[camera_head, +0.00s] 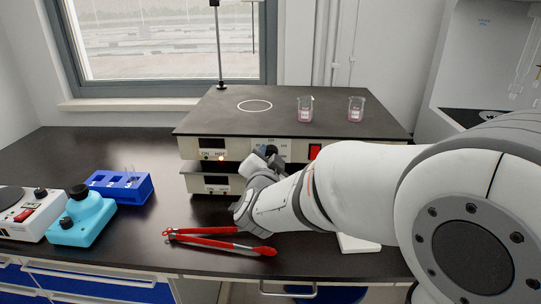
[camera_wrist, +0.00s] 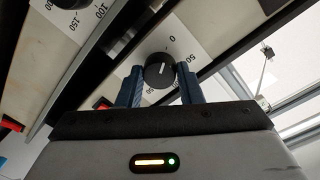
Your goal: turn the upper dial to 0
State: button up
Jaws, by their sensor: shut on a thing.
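The hot plate unit (camera_head: 290,105) has two stacked front panels. My gripper (camera_head: 268,154) is at the upper panel in the head view, where it hides the upper dial. In the wrist view, the black round dial (camera_wrist: 158,72) sits between the two blue-grey fingers of my gripper (camera_wrist: 160,86), which is shut on it. The numbers 0 and 50 show on the white scale (camera_wrist: 182,50) beside the dial. A short pale mark shows on the dial, roughly toward the 0 side; its exact reading is hard to tell. Another dial (camera_wrist: 68,3) shows at the top left.
Two small beakers (camera_head: 305,110) (camera_head: 356,110) stand on the top plate. A thin metal stand (camera_head: 220,45) rises behind it. Red tongs (camera_head: 215,240) lie on the dark bench below my gripper. A blue rack (camera_head: 120,188) and a cyan device (camera_head: 82,217) stand at left.

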jog(key=shift+f, duration=0.1)
dwell(0.4)
jog(key=o, duration=1)
jog(key=shift+s, duration=0.1)
jog(key=s, duration=0.5)
jog(key=s+p, duration=0.1)
jog(key=s, duration=0.1)
jog(key=shift+s+a+r, duration=0.25)
jog(key=shift+s+a, duration=0.05)
jog(key=shift+s, duration=0.05)
